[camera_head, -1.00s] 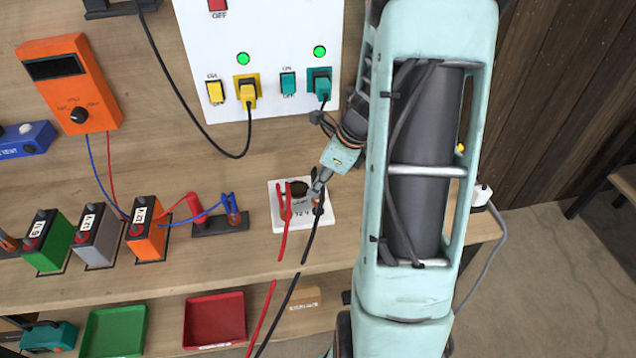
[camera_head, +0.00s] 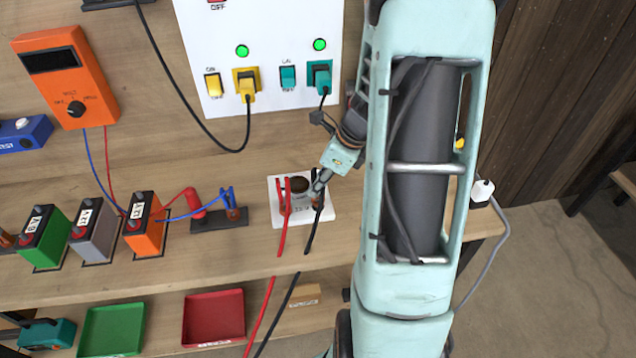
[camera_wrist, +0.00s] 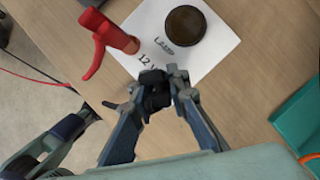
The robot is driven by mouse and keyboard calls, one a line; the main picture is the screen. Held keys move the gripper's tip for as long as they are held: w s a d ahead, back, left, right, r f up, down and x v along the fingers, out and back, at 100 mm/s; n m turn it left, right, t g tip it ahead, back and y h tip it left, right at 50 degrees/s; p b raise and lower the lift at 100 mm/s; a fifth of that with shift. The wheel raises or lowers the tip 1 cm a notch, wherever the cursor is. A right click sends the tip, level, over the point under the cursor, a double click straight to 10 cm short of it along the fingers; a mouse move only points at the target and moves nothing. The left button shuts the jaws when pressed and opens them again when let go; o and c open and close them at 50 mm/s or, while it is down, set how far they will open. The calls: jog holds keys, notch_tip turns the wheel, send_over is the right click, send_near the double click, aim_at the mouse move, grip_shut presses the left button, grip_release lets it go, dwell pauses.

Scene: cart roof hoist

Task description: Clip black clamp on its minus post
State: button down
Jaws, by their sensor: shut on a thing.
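My gripper (camera_head: 318,184) is shut on the black clamp (camera_wrist: 154,88), which sits between the fingertips in the wrist view. The clamp is at the front edge of the white lamp plate (camera_wrist: 147,30), by the "12 V" print. The minus post cannot be made out; clamp and fingers cover that spot, so I cannot tell whether the clamp touches it. The red clamp (camera_wrist: 99,35) is on the other post (camera_wrist: 124,43), at the plate's left side. The dark round lamp (camera_wrist: 185,26) lies between and behind the two clamps. In the head view the plate (camera_head: 279,222) is partly hidden by my gripper.
Red (camera_head: 283,232) and black (camera_head: 315,230) leads hang over the bench's front edge. A small stand with red and blue clips (camera_head: 220,215) is left of the plate. A switch panel (camera_head: 265,40) stands behind. In the wrist view a teal object (camera_wrist: 299,120) is at right.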

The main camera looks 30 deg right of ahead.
jog(key=shift+f+b, duration=0.5)
jog(key=shift+f, duration=0.2)
jog(key=c, duration=1.8)
grip_release()
jog(key=shift+o, duration=0.2)
jog(key=v, duration=1.2)
jog(key=shift+w, duration=0.15)
